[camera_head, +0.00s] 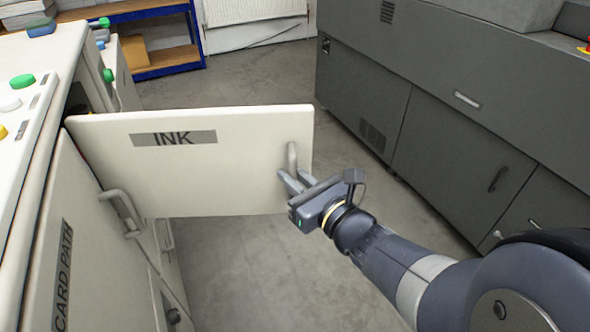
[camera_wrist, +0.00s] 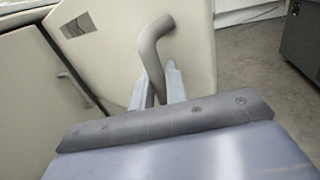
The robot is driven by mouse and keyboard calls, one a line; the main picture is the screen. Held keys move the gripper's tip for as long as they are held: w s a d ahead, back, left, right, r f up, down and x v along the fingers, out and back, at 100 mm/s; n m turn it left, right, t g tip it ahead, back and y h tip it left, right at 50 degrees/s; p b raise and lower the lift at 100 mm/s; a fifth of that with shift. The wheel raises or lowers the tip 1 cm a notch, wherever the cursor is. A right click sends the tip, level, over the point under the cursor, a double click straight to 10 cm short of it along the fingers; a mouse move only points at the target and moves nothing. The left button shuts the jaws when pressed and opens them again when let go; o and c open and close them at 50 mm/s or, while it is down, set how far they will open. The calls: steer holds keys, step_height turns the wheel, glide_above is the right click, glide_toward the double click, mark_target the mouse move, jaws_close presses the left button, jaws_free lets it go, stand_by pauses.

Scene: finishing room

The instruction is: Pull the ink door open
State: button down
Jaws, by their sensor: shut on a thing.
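The ink door (camera_head: 225,165) is a cream panel with a grey "INK" label, in the head view. It stands swung far out from the cream cabinet (camera_head: 40,215) on the left, hinged at its left edge. Its grey bar handle (camera_head: 292,158) is near the right edge. My gripper (camera_head: 287,180) is shut on the lower part of this handle. In the wrist view the door (camera_wrist: 115,45) fills the upper middle, and the handle (camera_wrist: 150,50) runs down between my two fingers (camera_wrist: 158,85). The inside behind the door is mostly hidden.
The "CARD PATH" door (camera_head: 85,240) with its own handle (camera_head: 122,212) is below left, close to the ink door's hinge side. A dark grey machine (camera_head: 450,125) stands at right. Bare floor (camera_head: 245,265) lies between. A blue-framed shelf (camera_head: 160,60) is at the back.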

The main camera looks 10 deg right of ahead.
steer(key=shift+s+a+h, duration=0.3)
steer(key=shift+s+h, duration=0.1)
steer(key=shift+s, duration=0.5)
steer(key=shift+r, duration=0.1)
steer(key=c, duration=1.5)
jaws_free()
steer(key=shift+m, duration=0.3)
